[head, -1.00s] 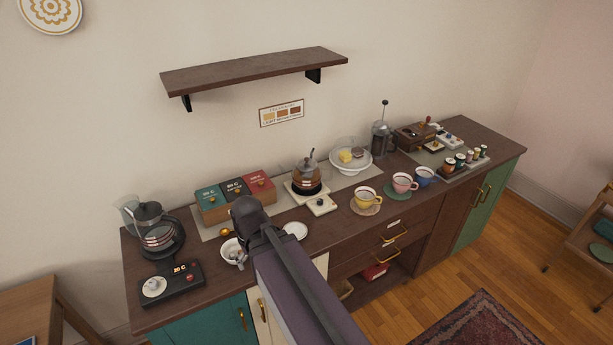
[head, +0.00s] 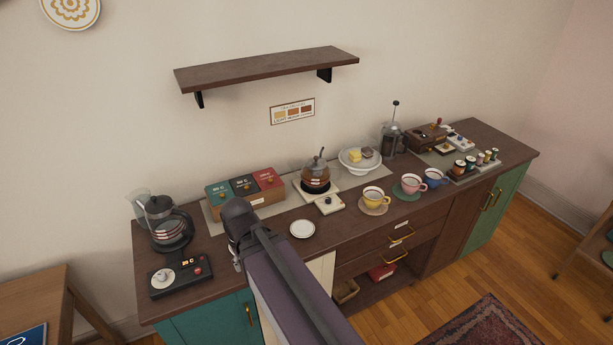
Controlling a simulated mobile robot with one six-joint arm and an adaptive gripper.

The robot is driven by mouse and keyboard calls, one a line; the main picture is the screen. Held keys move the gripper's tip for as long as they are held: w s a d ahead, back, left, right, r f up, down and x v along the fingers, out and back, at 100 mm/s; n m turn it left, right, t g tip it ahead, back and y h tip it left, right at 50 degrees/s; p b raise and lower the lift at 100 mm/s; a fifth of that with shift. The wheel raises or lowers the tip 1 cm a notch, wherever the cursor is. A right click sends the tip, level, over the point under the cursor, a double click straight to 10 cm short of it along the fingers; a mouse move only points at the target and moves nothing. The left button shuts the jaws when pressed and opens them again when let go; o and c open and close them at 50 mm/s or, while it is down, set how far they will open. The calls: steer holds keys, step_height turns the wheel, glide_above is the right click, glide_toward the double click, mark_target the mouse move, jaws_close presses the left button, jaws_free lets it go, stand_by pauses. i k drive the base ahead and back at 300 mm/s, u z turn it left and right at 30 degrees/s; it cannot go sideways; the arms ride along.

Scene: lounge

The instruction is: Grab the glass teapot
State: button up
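A round glass teapot (head: 316,180) with amber-brown contents and a dark knob on its lid stands upright on a pale base near the middle of the long dark sideboard (head: 330,229). A second glass pot (head: 168,226), larger, with a black lid and handle, stands at the sideboard's left end. My arm rises from the bottom of the head view, with a dark joint in front of the counter, left of and nearer than the amber teapot. My gripper is not clearly visible; the arm hides what lies behind it.
A box of teal, black and red packs (head: 245,187) stands left of the amber teapot. Cups, including a yellow cup (head: 374,197), and a small white plate (head: 302,229) lie nearer the front edge. A wall shelf (head: 267,69) hangs above.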

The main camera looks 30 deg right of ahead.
mark_target(315, 179)
steer(key=u, duration=0.65)
steer(key=k, duration=0.85)
steer(key=z, duration=1.55)
steer(key=i, duration=0.55)
steer(key=u, duration=0.2)
